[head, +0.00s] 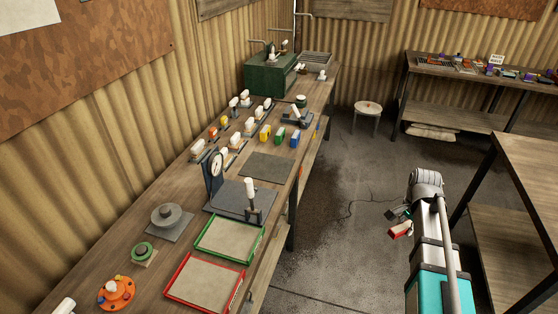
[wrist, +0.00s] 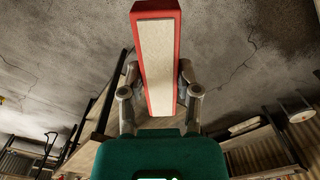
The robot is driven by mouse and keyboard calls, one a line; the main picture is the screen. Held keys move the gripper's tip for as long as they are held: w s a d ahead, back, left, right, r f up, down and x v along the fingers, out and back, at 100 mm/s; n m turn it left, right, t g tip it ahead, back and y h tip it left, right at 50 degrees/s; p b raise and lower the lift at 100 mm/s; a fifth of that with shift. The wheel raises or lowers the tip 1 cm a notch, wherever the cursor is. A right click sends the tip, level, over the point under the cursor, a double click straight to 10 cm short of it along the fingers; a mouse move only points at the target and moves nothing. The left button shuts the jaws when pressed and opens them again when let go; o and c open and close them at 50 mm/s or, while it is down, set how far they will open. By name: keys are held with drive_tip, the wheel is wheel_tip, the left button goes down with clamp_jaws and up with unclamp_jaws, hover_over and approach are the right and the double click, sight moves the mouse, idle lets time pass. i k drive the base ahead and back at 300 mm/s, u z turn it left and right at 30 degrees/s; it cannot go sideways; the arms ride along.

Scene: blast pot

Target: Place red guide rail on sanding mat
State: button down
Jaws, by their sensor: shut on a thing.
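The red guide rail (wrist: 156,58) is a long red block with a cream face, held between the two fingers of my gripper (wrist: 158,78) in the wrist view. In the head view the red rail (head: 400,230) hangs at the end of my arm, over the floor right of the long bench and apart from it. Two flat dark mats lie on the bench: a bare grey-brown mat (head: 267,166) and a nearer slate-grey mat (head: 228,192) with a stand on its right part. I cannot tell which is the sanding mat.
The long bench (head: 120,262) also holds a green-rimmed tray (head: 203,247), a red-rimmed tray (head: 168,294), a dial gauge (head: 215,164), several small coloured blocks and a green box (head: 262,78). A wooden table (head: 530,155) stands right of my arm. Open floor lies between.

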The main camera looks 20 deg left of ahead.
sight(278, 173)
drive_tip(key=u, duration=0.15)
drive_tip(key=i, duration=0.6)
drive_tip(key=u, duration=0.8)
drive_tip(key=i, duration=0.6)
drive_tip(key=u, duration=0.4)
drive_tip(key=k, duration=0.95)
drive_tip(key=u, duration=0.15)
drive_tip(key=i, duration=0.7)
